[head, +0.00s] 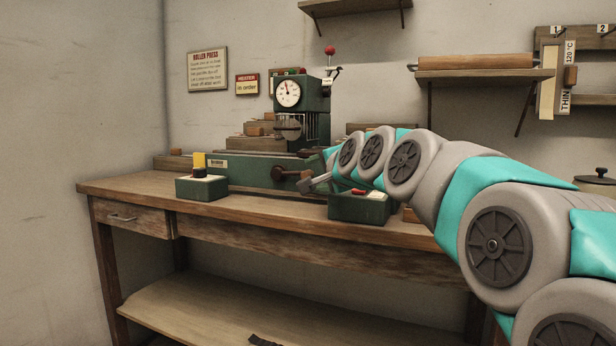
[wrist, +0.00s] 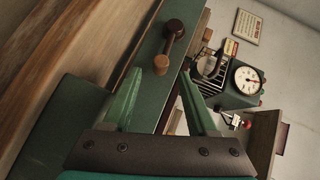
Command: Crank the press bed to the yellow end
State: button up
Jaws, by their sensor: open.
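The green roller press (head: 255,170) stands on the wooden bench, with a round white dial (head: 288,93) on its upright head. Its dark brown crank (head: 282,174) sticks out of the front face. In the wrist view, the crank (wrist: 173,30) shows a round end at each end of its short arm. My gripper (head: 316,183) is at the front of the press, just right of the crank. In the wrist view, my gripper (wrist: 160,82) is open and empty. The nearer crank end lies just beyond and between the fingertips, seemingly apart from them.
A green box (head: 202,187) stands at the bench's left front. Another green box (head: 358,207) with a red top part stands below my arm. The bench top (head: 265,205) is clear between them. A shelf (head: 480,76) holds a rolling pin.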

aim_at(308, 175)
jog(key=shift+x, duration=2.65)
grip_shut()
